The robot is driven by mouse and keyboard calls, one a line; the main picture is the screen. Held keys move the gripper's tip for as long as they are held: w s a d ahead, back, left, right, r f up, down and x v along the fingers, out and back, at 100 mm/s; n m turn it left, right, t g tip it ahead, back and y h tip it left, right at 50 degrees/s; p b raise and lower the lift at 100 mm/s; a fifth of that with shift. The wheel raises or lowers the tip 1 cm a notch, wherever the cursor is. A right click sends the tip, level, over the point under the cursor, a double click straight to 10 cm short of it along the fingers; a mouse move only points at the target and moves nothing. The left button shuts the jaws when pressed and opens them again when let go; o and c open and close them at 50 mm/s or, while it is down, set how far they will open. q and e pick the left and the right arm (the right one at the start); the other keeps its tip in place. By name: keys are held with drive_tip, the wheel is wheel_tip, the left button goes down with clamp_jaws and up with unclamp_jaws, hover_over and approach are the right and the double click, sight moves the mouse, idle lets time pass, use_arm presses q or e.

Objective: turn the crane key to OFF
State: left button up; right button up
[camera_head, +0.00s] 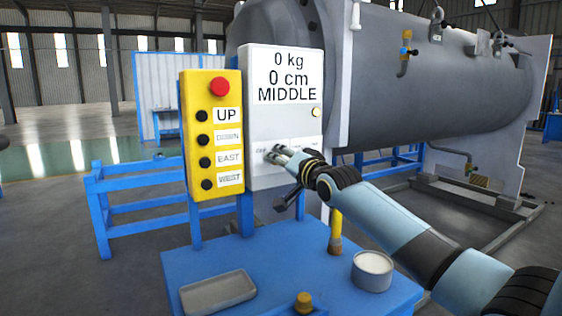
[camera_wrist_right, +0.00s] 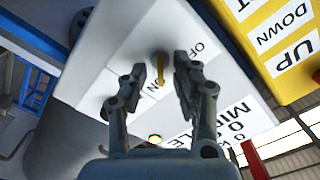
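The crane key (camera_wrist_right: 160,72) is a small yellow bar on the white control box (camera_head: 258,120). My right gripper (camera_head: 275,154) is at the lower part of the box and hides the key in the head view. In the right wrist view the right gripper (camera_wrist_right: 160,68) is open, one finger on each side of the key, with gaps visible. My left gripper is not in view.
A yellow pendant (camera_head: 212,132) with a red button and several black buttons stands left of the box. Below is a blue table (camera_head: 270,262) with a grey tray (camera_head: 217,293) and a white-topped round container (camera_head: 372,271). A large grey tank (camera_head: 440,90) is behind.

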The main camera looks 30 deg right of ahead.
clamp_jaws()
drive_tip(key=shift+n, duration=0.3)
drive_tip(key=n, duration=0.5)
drive_tip(key=n+b, duration=0.1)
drive_tip(key=n, duration=0.5)
drive_tip(key=n+b, duration=0.1)
drive_tip(key=n, duration=0.5)
drive_tip(key=shift+a, duration=0.4)
drive_tip(key=shift+n, duration=0.3)
unclamp_jaws()
